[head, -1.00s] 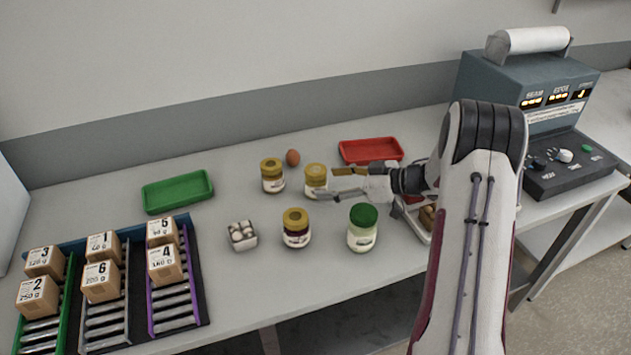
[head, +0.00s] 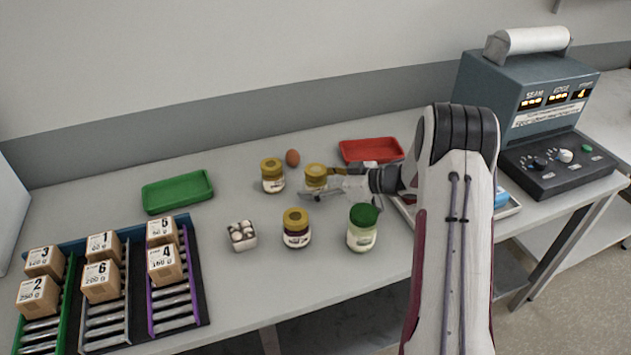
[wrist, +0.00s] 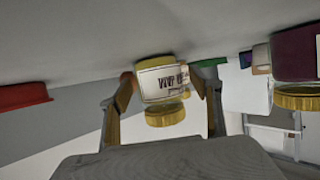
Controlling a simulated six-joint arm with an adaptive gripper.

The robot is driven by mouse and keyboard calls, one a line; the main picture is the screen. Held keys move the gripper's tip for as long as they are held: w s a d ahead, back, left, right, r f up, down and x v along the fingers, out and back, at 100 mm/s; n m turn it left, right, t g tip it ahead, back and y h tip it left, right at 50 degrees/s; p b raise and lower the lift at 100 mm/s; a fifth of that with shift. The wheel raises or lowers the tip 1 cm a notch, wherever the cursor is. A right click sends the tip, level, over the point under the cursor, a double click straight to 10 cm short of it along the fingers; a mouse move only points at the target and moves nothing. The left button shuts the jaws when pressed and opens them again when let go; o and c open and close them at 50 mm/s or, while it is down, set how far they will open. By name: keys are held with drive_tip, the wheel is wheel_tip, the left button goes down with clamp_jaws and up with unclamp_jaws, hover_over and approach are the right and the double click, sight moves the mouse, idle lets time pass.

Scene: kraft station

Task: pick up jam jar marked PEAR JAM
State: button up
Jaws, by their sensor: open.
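A jar (head: 315,178) with a gold lid, a white label and pale yellow contents stands on the table near the middle. The wrist view shows it upside down (wrist: 163,83), with label print too blurred to read surely. My gripper (head: 317,182) is open at this jar, reaching in from the right. In the wrist view, one finger is on each side of the jar, and I cannot tell whether either touches it. Another gold-lidded jar (head: 272,176) stands left of it. A dark jam jar (head: 297,229) with a gold lid stands in front, beside a green-lidded jar (head: 362,229).
An egg (head: 292,158) lies behind the jars. A small box of white items (head: 242,236) sits left of the dark jar. A green tray (head: 178,192) and red tray (head: 371,150) lie farther back. Numbered cartons (head: 101,281) stand on rails at left; a machine (head: 545,105) is at right.

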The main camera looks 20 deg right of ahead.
drive_tip(key=c, duration=1.5)
drive_tip(key=shift+r, duration=0.2)
drive_tip(key=shift+r, duration=4.85)
